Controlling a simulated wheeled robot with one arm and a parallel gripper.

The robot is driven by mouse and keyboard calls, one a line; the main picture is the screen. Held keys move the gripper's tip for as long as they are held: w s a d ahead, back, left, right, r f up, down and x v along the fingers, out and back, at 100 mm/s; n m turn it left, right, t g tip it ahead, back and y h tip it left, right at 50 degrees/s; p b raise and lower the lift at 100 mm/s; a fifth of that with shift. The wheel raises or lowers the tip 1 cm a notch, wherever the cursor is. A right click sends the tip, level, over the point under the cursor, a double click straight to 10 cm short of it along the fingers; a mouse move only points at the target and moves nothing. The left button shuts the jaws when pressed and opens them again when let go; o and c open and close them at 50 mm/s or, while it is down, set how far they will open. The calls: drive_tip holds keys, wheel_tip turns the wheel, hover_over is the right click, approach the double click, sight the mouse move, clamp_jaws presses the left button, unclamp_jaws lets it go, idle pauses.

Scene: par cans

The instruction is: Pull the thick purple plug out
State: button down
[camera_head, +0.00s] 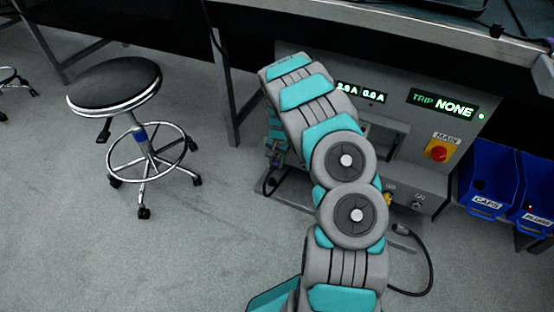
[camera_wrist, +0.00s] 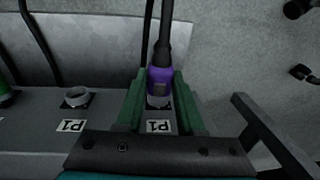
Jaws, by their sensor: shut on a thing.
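The thick purple plug (camera_wrist: 160,80) stands in the wrist view with its black cable (camera_wrist: 161,30) running up from it. My gripper (camera_wrist: 159,77) has a green finger on each side of the plug and is shut on it. A pale grey collar shows below the purple body, just above a label (camera_wrist: 158,127) that appears upside down. I cannot tell how deep the plug sits in its socket. In the head view my arm hides the plug, and the gripper end is mostly hidden beside the grey cabinet (camera_head: 425,178).
An empty round socket (camera_wrist: 77,96) and part of a green plug (camera_wrist: 5,97) are to the left. The cabinet has a red main switch (camera_head: 439,153) and a display (camera_head: 443,105) reading TRIP NONE. Blue bins (camera_head: 488,180) are right; a stool (camera_head: 115,84) stands left. A loose cable (camera_head: 430,270) lies on the floor.

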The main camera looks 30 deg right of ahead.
sight(272, 168)
drive_tip(key=shift+s+a, duration=0.55)
drive_tip(key=shift+a, duration=0.2)
drive_tip(key=shift+s+a+p, duration=0.35)
drive_tip(key=shift+s+a, duration=0.1)
drive_tip(key=shift+a, duration=0.1)
drive_tip(key=shift+s+a, duration=0.1)
idle(0.5)
